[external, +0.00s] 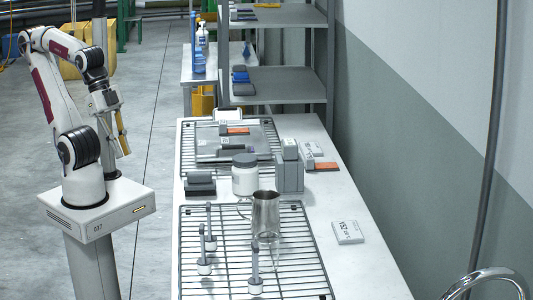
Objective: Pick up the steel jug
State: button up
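The steel jug (265,212) stands upright on the white bench, at the far part of the near wire rack, with its handle on the left side. A clear glass vessel (267,250) stands just in front of it and overlaps its lower part. My gripper (121,146) hangs down at the left, beside my arm's base and well away from the bench and the jug. It is small and seen from the side, so I cannot tell whether its fingers are open or shut. Nothing is clearly seen in it.
A white jar with grey lid (245,174) and a grey block (290,172) stand behind the jug. Several upright pieces on white bases (255,281) stand on the near wire rack (303,262). A display card (347,232) lies at the right, with bare bench around it.

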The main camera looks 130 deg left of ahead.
jog(key=w+a+r+m+t+y, duration=0.2)
jog(key=w+a+m+t, duration=0.1)
jog(key=w+a, duration=0.9)
jog(key=w+a+r+m+t+y, duration=0.2)
jog(key=w+a+r+t, duration=0.1)
jog(key=w+a, duration=0.9)
jog(key=w+f+m+h, duration=0.2)
jog(key=w+f+m, duration=0.1)
jog(key=w+f, duration=0.15)
jog(key=s+d+f+m+h, duration=0.1)
jog(key=s+f+m+h, duration=0.4)
jog(key=f+h, duration=0.5)
jog(key=shift+s+d+f+m, duration=0.35)
jog(key=shift+s+f, duration=0.15)
jog(key=shift+s, duration=0.1)
jog(key=shift+f, duration=3.5)
jog(key=shift+w, duration=0.1)
